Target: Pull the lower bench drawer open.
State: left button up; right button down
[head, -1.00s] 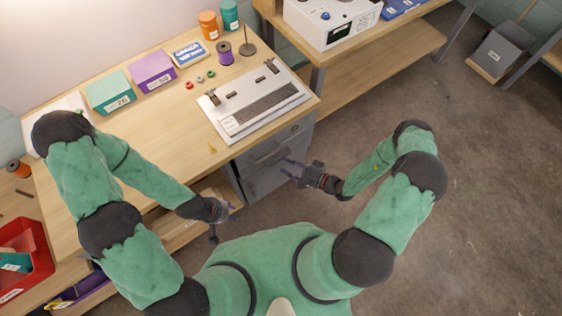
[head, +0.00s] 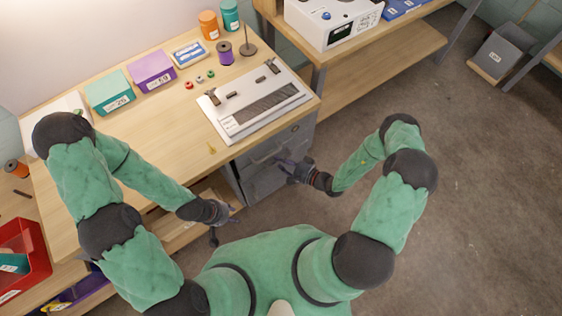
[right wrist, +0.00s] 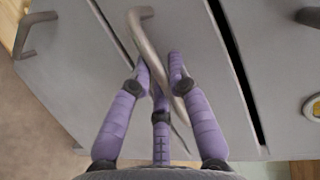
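The grey drawer unit (head: 262,181) stands under the bench's right end. In the right wrist view its drawer fronts (right wrist: 205,75) show with bar handles and dark seams. One metal handle (right wrist: 148,32) runs between the purple fingers of my right gripper (right wrist: 161,62). The fingertips lie on either side of this bar; whether they press on it I cannot tell. In the head view my right gripper (head: 283,165) is at the unit's front and hides part of it. My left gripper (head: 231,214) is open and empty, left of the unit.
The bench top (head: 185,115) above holds a grey-white threading frame (head: 230,113), boxes and spools. A second handle (right wrist: 36,35) and a round lock (right wrist: 313,107) show on the unit. A red bin (head: 30,255) is at lower left. The floor (head: 470,180) to the right is clear.

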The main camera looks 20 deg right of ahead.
jog(key=shift+s, duration=0.1)
jog(key=s+d+p, duration=0.1)
jog(key=s+d, duration=0.2)
jog(key=s, duration=0.7)
jog(key=s+d+p, duration=0.1)
jog(key=s+d, duration=0.3)
jog(key=s, duration=0.6)
jog(key=shift+d, duration=0.15)
jog(key=c, duration=1.2)
grip_release()
jog(key=shift+o, duration=0.2)
jog(key=v, duration=1.2)
